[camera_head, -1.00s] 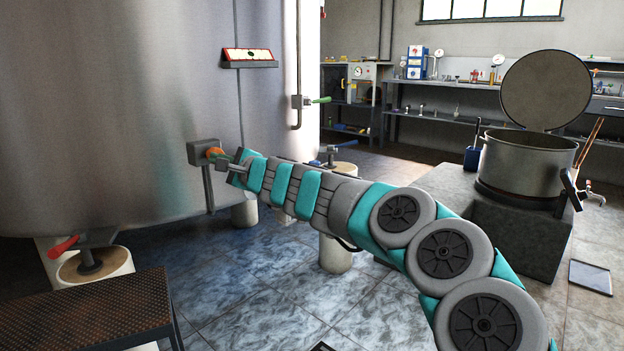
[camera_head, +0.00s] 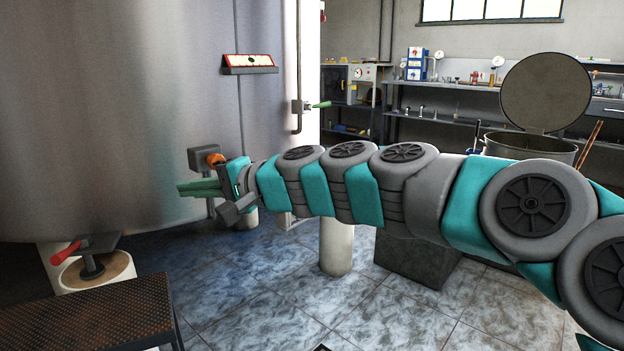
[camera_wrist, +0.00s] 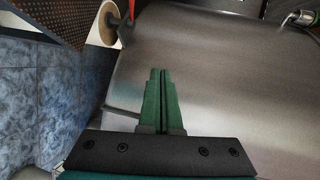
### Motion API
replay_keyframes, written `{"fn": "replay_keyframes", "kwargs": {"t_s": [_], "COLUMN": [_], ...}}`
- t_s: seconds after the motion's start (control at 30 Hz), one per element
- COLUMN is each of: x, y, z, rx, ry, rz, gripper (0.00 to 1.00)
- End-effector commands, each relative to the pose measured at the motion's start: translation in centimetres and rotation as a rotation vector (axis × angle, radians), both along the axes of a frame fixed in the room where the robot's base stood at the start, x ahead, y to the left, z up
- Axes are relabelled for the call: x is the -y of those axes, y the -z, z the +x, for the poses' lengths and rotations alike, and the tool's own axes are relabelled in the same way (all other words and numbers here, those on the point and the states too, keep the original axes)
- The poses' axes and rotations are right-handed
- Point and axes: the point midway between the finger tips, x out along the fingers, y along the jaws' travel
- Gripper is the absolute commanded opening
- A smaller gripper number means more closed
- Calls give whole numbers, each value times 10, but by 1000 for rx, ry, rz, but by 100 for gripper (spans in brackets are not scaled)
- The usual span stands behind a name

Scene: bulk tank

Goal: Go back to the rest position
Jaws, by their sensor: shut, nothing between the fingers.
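My gripper (camera_head: 201,188) is at the end of my teal and grey arm, in front of the large steel tank (camera_head: 110,110) in the head view. Its green fingers point left and are closed together with nothing between them. In the wrist view the closed fingers (camera_wrist: 159,85) show against the tank wall (camera_wrist: 230,80). I cannot tell the exact gap between the fingers and the tank.
A dark perforated platform (camera_head: 90,315) stands at the lower left, near a red-handled valve (camera_head: 66,253). A lidded pot (camera_head: 530,146) is at the right, partly behind my arm. A bench with equipment (camera_head: 450,85) lines the back wall. Tiled floor (camera_head: 280,320) is open in front.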

Motion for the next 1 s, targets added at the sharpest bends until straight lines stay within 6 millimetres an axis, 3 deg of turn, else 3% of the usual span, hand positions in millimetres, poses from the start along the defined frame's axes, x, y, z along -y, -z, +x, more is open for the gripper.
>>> {"fn": "replay_keyframes", "kwargs": {"t_s": [0.03,0.1,0.27,0.4,0.6,0.8,1.0], "x": [11,25,72,125,212,296,344], "y": [9,35,97,146,202,235,247], "z": [-25,-55,-110,-150,-207,-268,-313], "rx": [38,72,88,52,-74,-250,-388], "ry": [-41,-98,-200,-258,-317,-350,-371], "rz": [-93,-227,-506,-722,-993,-1201,-1302], "gripper": [0,0,0,0,0,0,0]}}
